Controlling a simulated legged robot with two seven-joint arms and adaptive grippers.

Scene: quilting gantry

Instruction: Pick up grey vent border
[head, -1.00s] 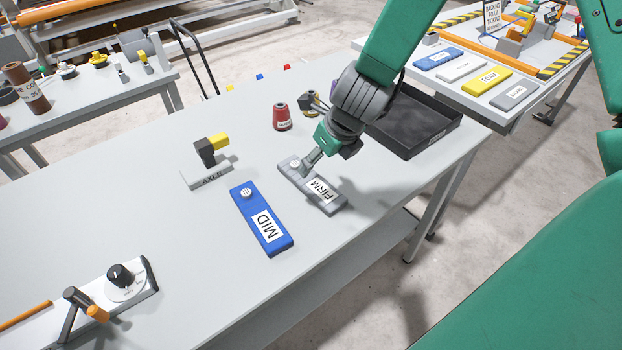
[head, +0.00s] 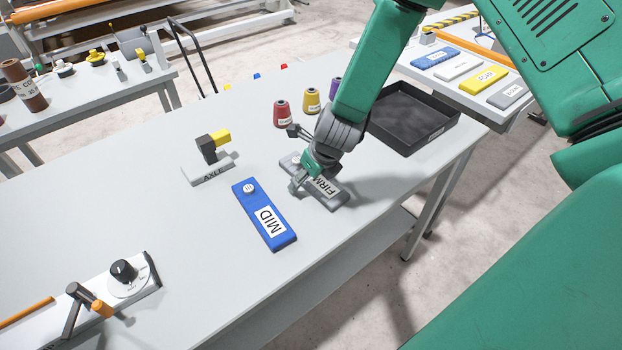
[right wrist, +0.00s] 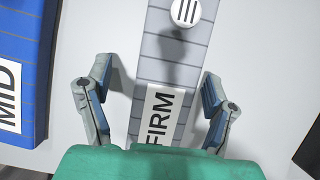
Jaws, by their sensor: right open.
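The grey vent border (head: 335,201) is a long ribbed strip marked FIRM with a round white vent at one end. It lies flat on the table, and my right arm partly hides it in the head view. My right gripper (head: 297,184) is low over its vent-end half. In the right wrist view the open fingers (right wrist: 157,88) are on either side of the grey vent border (right wrist: 172,62), with gaps showing and nothing held. Whether the tips touch the table is unclear. My left gripper is out of view.
A blue strip marked MID (head: 258,207) lies close to the left of the grey one. An AXLE stand (head: 208,172) is farther left. Red (head: 283,114) and yellow (head: 311,101) spools and a black tray (head: 432,128) stand behind.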

